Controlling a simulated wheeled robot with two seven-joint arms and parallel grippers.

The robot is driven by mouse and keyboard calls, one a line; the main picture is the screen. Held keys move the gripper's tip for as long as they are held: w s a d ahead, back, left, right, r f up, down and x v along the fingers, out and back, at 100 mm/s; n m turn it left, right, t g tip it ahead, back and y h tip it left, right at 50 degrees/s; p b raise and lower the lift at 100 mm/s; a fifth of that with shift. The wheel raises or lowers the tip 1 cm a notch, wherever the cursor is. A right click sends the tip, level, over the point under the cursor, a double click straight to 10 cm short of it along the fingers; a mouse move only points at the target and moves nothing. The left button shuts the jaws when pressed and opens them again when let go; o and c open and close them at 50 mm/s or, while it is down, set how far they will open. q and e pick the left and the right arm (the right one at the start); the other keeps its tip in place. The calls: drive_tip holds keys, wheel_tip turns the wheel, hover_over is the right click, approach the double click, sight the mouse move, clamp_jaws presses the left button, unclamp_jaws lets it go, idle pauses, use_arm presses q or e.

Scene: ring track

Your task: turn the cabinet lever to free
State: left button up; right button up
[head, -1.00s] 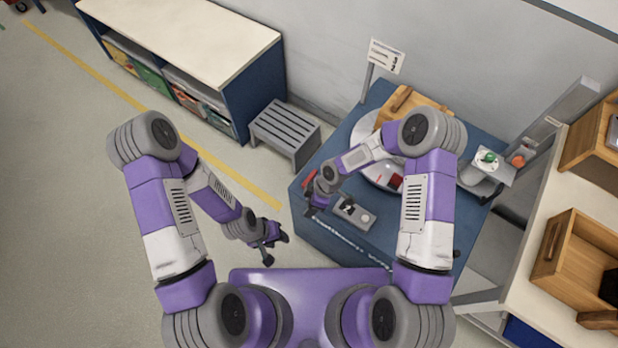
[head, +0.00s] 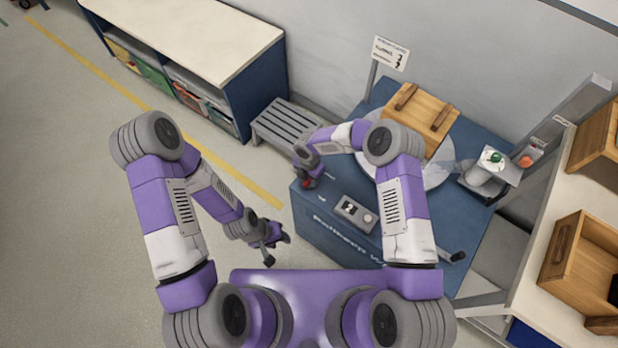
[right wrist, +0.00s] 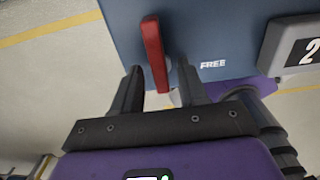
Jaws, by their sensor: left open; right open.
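The red cabinet lever (right wrist: 154,50) shows in the right wrist view on the blue cabinet face, its near end reaching between my right gripper's fingers. The word FREE (right wrist: 213,65) is printed to the right of the lever. My right gripper (right wrist: 161,88) is open around the lever's end, with visible gaps beside it. In the head view my right gripper (head: 306,178) is at the left corner of the blue cabinet (head: 335,240), largely covering the lever. My left gripper (head: 268,245) is open and empty, left of the cabinet over the floor.
On the cabinet top are a round turntable (head: 437,176) bearing a wooden crate (head: 420,115), and a grey display box (head: 356,213) reading 2. A grey slatted stool (head: 285,125) stands behind its left side. A bench with wooden boxes (head: 580,260) is at right.

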drive_tip(key=shift+f, duration=0.25)
clamp_jaws()
